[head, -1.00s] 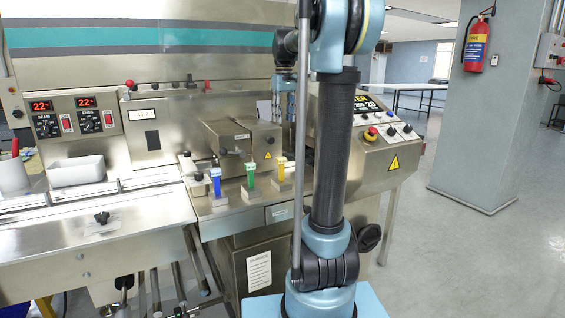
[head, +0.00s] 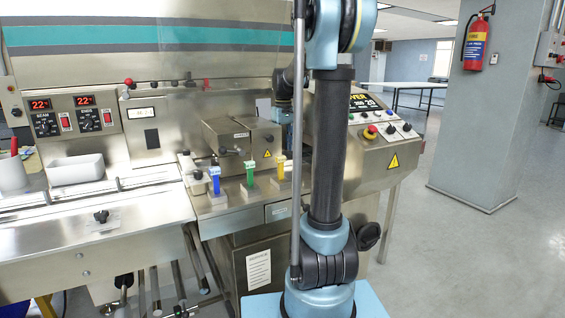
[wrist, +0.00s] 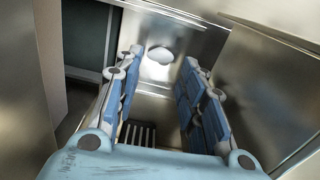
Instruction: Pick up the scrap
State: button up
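In the wrist view my gripper (wrist: 163,60) is open, its two blue-padded fingers wide apart inside a narrow metal-walled space. A small pale, rounded patch, possibly the scrap (wrist: 160,55), shows between and beyond the fingertips against a shiny metal face. No finger is seen touching it. I cannot tell for sure whether it is scrap or a bright reflection. In the head view my gripper is hidden behind my arm and the machine, and no scrap can be made out.
Metal walls stand close on both sides in the wrist view, with a dark slotted grate (wrist: 138,133) below. In the head view, blue (head: 215,178), green (head: 250,172) and yellow (head: 280,168) handles stand left of my arm. The control panel (head: 375,135) is at right.

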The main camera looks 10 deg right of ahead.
jog(key=shift+f, duration=2.15)
jog(key=c, duration=0.4)
